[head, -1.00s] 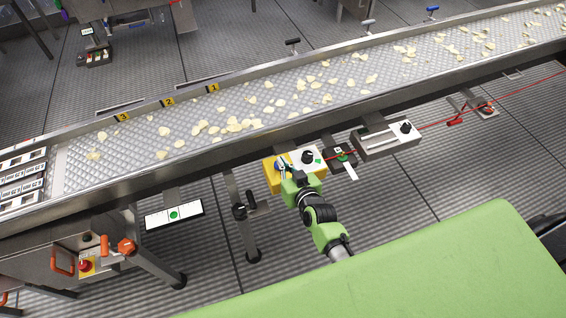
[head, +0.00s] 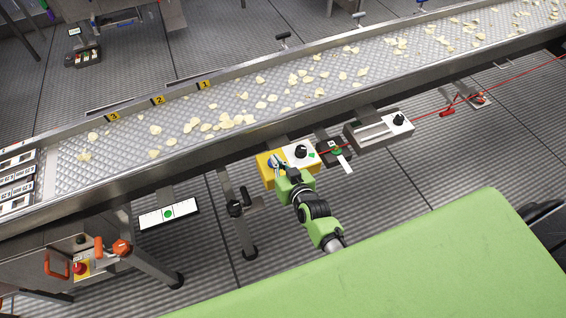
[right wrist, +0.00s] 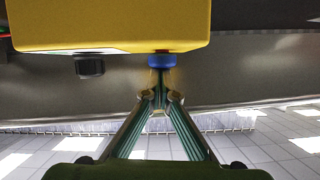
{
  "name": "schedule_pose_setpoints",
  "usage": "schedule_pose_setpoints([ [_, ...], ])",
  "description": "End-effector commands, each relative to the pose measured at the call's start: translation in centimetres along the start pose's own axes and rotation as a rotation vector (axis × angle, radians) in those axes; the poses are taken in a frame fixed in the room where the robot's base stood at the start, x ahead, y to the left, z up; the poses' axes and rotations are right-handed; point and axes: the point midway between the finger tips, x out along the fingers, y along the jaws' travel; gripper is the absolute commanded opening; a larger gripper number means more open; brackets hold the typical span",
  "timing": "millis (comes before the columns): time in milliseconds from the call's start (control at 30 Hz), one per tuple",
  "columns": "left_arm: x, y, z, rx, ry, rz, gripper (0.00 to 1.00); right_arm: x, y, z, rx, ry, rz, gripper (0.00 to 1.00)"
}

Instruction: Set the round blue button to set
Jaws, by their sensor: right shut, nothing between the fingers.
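The round blue button (right wrist: 162,61) sticks out from the face of a yellow box (right wrist: 110,25) in the right wrist view. In the head view the yellow box (head: 266,178) hangs at the near side of the conveyor, and the blue button (head: 271,162) is partly hidden by my gripper. My right gripper (right wrist: 160,92) is shut and empty, its fingertips pointing at the button and very close to it. I cannot tell whether they touch. In the head view my right gripper (head: 278,164) is at the box's left part. My left gripper is not in view.
A black knob (right wrist: 90,67) sits beside the button on the same box. To its right are a small dark unit with a white lever (head: 343,161) and a grey slotted box (head: 372,134). The conveyor (head: 300,85) with chips runs behind. A green surface (head: 400,260) lies in front.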

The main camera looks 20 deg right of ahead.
Motion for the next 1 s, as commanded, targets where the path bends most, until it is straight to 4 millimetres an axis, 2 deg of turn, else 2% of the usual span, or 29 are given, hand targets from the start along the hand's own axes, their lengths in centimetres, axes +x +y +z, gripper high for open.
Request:
schedule_pose_setpoints([
  [233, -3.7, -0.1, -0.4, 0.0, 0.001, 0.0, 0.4, -0.4, 0.2, -4.7, -0.002, 0.009, 0.0, 0.0],
  [267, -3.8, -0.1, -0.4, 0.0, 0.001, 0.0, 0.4, -0.5, 0.3, -4.8, -0.002, 0.008, 0.0, 0.0],
  [300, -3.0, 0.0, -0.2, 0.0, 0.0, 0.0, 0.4, -1.2, 0.3, -3.8, -0.001, 0.005, 0.0, 0.0],
  [700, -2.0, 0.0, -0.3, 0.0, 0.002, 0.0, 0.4, -7.9, 0.3, -3.8, -0.001, 0.008, 0.0, 0.0],
  [833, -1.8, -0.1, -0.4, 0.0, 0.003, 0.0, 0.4, -9.3, 0.3, -3.9, -0.001, 0.009, 0.0, 0.0],
  [1000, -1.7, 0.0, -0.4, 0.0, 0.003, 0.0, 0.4, -10.1, 0.2, -4.0, -0.001, 0.009, 0.0, 0.0],
])
